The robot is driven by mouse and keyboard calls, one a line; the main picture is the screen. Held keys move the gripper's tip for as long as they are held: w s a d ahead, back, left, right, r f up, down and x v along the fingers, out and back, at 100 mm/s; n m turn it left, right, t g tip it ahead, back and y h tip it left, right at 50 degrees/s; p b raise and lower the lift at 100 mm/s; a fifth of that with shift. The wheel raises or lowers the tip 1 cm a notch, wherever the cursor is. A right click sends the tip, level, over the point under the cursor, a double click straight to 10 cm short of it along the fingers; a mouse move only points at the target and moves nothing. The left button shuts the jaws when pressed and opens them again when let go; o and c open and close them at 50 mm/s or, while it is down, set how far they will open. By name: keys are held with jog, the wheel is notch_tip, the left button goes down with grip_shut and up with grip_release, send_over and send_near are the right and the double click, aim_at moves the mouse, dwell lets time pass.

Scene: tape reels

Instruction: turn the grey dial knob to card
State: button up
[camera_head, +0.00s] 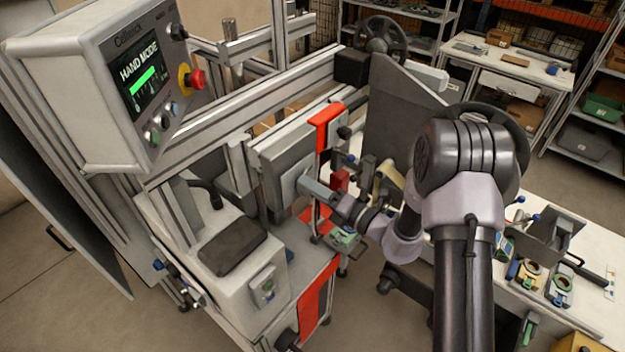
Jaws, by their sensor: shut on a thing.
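My gripper (309,185) reaches in from the right to the grey housing (284,150) in the middle of the machine. Its fingertips are at a pale plate (288,190) on the housing's face. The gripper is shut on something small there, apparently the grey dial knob. The knob is hidden by the fingers, so its pointer and any card mark cannot be read.
A control box (125,85) with a screen reading HAND MODE and a red stop button (195,79) is at upper left. Orange-red strips (326,128) and a red block (340,180) are close to my gripper. A white bench (590,250) with several fixtures is at right.

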jog(key=m+p, duration=0.4)
jog(key=m, duration=0.2)
jog(key=shift+m, duration=0.3)
dwell(0.5)
jog(key=o, duration=1.4)
jog(key=shift+c, duration=0.2)
jog(key=b+v, duration=0.1)
jog(key=v, duration=1.6)
jog(key=shift+d, duration=0.2)
jog(key=shift+s+f, duration=0.1)
jog(key=shift+s, duration=0.05)
